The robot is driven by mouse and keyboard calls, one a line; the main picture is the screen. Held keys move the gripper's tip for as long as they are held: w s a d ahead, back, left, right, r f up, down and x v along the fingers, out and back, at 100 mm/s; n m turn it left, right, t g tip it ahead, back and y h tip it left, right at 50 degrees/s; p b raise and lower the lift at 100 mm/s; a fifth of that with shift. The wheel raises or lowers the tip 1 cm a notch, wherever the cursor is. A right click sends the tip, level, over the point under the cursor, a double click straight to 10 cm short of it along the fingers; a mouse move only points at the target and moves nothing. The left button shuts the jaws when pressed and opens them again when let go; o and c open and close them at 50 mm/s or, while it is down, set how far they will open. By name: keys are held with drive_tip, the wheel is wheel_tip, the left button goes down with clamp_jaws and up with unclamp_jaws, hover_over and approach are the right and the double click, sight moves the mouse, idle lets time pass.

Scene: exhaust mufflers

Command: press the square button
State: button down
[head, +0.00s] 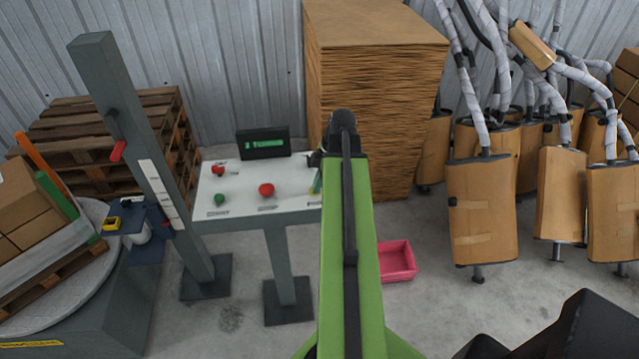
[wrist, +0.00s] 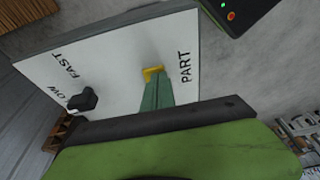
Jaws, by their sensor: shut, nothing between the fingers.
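The white control panel (head: 243,187) stands on a grey post. It has a green round button (head: 219,199) and a red round button (head: 267,190) at its front. In the wrist view, a yellow square piece, apparently the square button (wrist: 154,70), sits beside the word PART. My gripper (wrist: 154,82) is shut and empty, with its green fingers pointing at the yellow piece and partly covering it. I cannot tell whether they touch. In the head view my green arm hides the panel's right end, and my gripper (head: 316,184) shows only partly there.
A black knob (wrist: 82,99) by FAST stands on the panel near my fingers. A dark display (head: 263,142) is behind the panel. A grey post (head: 140,150) and pallets (head: 110,125) are left. A pink bin (head: 397,261), cardboard stack (head: 375,95) and mufflers (head: 482,210) are right.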

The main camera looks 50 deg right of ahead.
drive_tip(key=r+p, duration=0.4)
drive_tip(key=shift+w, duration=0.2)
drive_tip(key=p+v, duration=1)
drive_tip(key=shift+s, duration=0.3)
